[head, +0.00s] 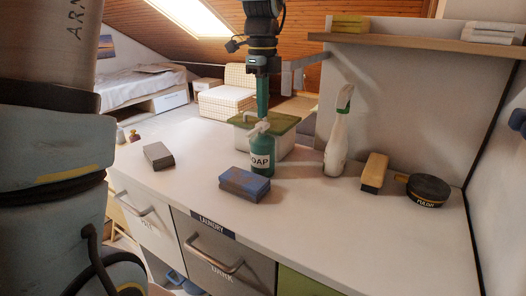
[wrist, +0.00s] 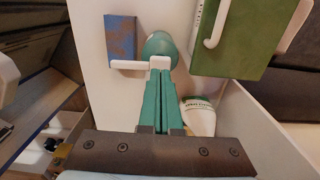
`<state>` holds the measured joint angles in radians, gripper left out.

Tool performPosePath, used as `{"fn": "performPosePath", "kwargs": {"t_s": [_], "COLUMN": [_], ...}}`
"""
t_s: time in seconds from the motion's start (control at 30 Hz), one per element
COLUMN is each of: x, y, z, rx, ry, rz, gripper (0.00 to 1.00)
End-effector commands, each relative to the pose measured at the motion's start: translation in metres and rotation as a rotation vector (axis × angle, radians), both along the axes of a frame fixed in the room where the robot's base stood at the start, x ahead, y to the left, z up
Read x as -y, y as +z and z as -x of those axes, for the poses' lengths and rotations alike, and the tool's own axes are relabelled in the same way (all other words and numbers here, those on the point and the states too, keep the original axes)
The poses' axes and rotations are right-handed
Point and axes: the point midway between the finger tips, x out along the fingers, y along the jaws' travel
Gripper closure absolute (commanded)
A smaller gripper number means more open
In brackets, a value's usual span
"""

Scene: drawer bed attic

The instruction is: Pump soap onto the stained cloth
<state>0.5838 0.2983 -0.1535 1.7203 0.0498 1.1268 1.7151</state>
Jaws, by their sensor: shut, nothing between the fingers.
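The soap bottle (head: 261,160) is a teal pump bottle with a white pump head, standing upright on the white counter. The stained cloth (head: 245,183) is a folded blue block with brown patches, just in front and left of the bottle. My gripper (head: 262,117) is shut and empty, pointing down directly above the pump head; whether it touches the head I cannot tell. In the wrist view the fingertips (wrist: 158,76) end at the white nozzle (wrist: 128,64). The nozzle reaches left, past the near edge of the cloth (wrist: 121,40). The fingers partly hide the bottle (wrist: 160,46).
A green-lidded box (head: 285,124) stands close behind the bottle. A white spray bottle (head: 337,145), a brush (head: 374,172) and a dark round tin (head: 428,190) stand to the right. A grey block (head: 158,156) lies left. A shelf (head: 420,43) overhangs the back right. The front counter is clear.

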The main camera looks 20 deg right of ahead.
Motion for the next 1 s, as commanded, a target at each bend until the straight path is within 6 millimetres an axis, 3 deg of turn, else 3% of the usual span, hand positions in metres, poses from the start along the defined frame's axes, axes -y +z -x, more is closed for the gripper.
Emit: {"fn": "performPosePath", "kwargs": {"t_s": [1.0], "x": [0.000], "y": [-0.028], "z": [0.000], "rx": [-0.001], "ry": [0.000], "rz": [-0.001], "gripper": [1.00]}}
